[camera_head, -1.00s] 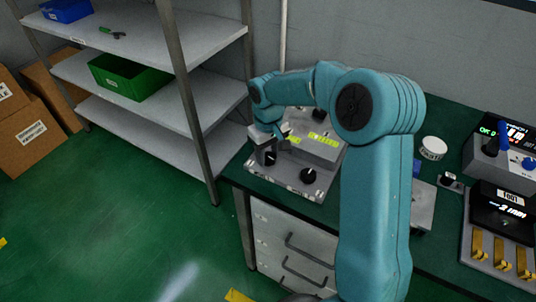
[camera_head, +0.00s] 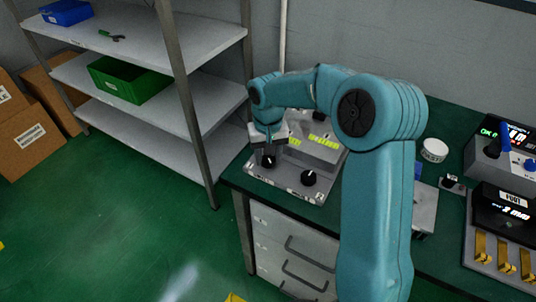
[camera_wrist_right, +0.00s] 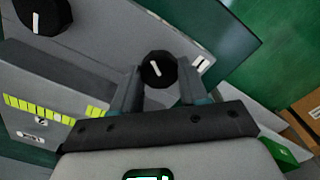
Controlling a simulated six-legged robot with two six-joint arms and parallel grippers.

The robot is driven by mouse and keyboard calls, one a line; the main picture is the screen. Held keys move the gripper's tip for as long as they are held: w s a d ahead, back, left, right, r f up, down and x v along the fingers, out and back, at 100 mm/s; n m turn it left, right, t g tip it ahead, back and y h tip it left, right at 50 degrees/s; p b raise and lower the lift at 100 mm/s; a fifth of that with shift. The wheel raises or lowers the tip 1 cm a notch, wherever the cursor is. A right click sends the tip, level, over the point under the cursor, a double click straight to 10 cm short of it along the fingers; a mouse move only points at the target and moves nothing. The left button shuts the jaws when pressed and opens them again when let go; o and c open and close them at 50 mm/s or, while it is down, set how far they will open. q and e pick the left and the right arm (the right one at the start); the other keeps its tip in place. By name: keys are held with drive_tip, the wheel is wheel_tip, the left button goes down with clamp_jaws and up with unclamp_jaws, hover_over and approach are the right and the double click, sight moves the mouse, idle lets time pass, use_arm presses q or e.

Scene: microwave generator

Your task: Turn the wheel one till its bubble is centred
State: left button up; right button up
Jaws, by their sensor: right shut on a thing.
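A grey sloped panel (camera_head: 262,187) on the green bench carries two black wheels and two yellow-green level vials. The left wheel (camera_head: 269,161) is below my right gripper (camera_head: 268,150). In the right wrist view, this wheel (camera_wrist_right: 158,70) sits between the two fingers of my right gripper (camera_wrist_right: 158,92), which is shut on it; its white mark is tilted. The right wheel (camera_head: 310,178) stands free, also at the upper left of the wrist view (camera_wrist_right: 42,16).
A shelf rack (camera_head: 190,105) with a green bin (camera_head: 130,80) stands left of the bench. On the bench right of my arm are a white round tub (camera_head: 434,150) and devices with displays (camera_head: 502,215). Green floor is free at the front left.

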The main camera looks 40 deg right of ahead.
sight(268, 158)
drive_tip(key=o, duration=1.1)
drive_tip(key=shift+c, duration=0.2)
wheel_tip(268, 158, up, 16)
drive_tip(key=p, duration=0.1)
drive_tip(key=shift+r+p, duration=0.15)
drive_tip(key=shift+p, duration=0.15)
